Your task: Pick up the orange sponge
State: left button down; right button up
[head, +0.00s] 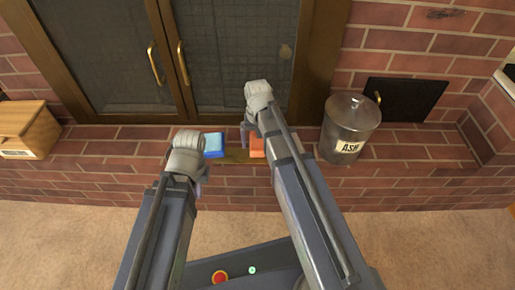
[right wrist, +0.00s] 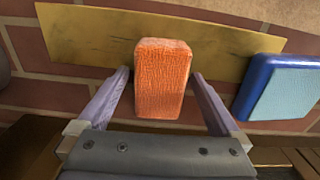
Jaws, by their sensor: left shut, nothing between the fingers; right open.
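The orange sponge (head: 257,150) lies on a flat yellow-brown strip (head: 237,158) on the brick hearth, partly hidden by my right arm in the head view. My right gripper (head: 249,133) is at the sponge. In the right wrist view, the orange sponge (right wrist: 162,72) sits between the two fingers of the open right gripper (right wrist: 160,77), with a small gap on each side. My left gripper (head: 201,184) is shut and empty, nearer than the strip and to the left of the sponge.
A blue sponge (head: 213,145) lies left of the orange one in the head view. A metal ash bin (head: 350,125) stands to the right, a wooden box (head: 27,130) at the far left. A glass-doored fireplace (head: 225,50) rises behind.

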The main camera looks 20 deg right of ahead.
aim_at(258, 140)
jog(key=c, duration=1.4)
jog(key=shift+r, duration=0.1)
notch_tip(258, 140, up, 10)
jog(key=p, duration=1)
